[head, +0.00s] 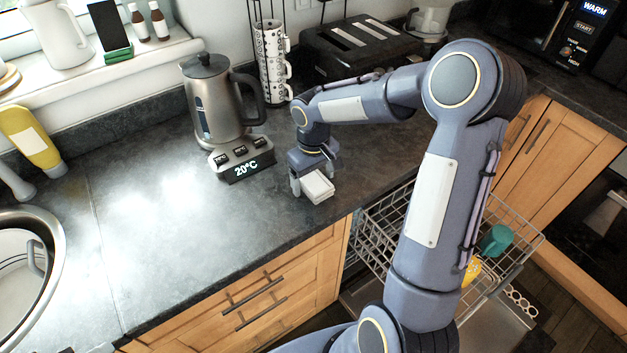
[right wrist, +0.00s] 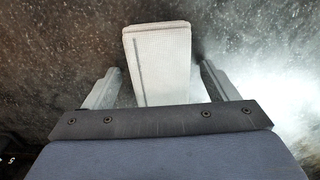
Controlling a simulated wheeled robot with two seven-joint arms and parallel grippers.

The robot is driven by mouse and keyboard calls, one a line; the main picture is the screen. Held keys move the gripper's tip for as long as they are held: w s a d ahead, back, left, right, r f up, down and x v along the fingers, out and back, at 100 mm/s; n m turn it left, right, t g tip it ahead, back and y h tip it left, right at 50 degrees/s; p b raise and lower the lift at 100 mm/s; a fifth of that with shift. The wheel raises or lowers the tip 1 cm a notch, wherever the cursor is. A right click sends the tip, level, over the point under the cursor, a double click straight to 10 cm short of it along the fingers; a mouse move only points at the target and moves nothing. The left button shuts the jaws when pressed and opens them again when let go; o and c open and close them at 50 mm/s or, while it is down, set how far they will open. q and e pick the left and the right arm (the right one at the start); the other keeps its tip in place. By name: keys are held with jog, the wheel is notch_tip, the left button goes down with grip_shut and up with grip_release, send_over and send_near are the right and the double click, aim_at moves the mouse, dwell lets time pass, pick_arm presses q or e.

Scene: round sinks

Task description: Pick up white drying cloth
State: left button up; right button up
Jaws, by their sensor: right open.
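The white drying cloth (head: 317,187) is a small folded block lying on the dark countertop, right of the kettle. In the right wrist view the cloth (right wrist: 160,62) stands between the two open fingers, with a gap on each side. My right gripper (head: 313,188) is just above the counter at the cloth, its fingers on either side of it. In the right wrist view the gripper (right wrist: 160,88) is open and not closed on the cloth. The cloth's near end is hidden by the gripper body. My left gripper is not in view.
A steel kettle (head: 215,100) on its display base (head: 243,165) stands left of the cloth. A toaster (head: 360,45) and a mug stack (head: 271,60) are behind. An open dishwasher rack (head: 385,225) lies below the counter edge.

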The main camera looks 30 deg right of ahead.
jog(key=shift+f, duration=0.25)
jog(key=c, duration=1.1)
jog(key=shift+o, duration=0.2)
jog(key=shift+r, duration=0.1)
jog(key=shift+r, duration=0.6)
jog(key=s+a+r+b, duration=0.3)
jog(key=s+a+r, duration=0.5)
jog(key=a+r, duration=0.3)
jog(key=shift+a+r, duration=0.35)
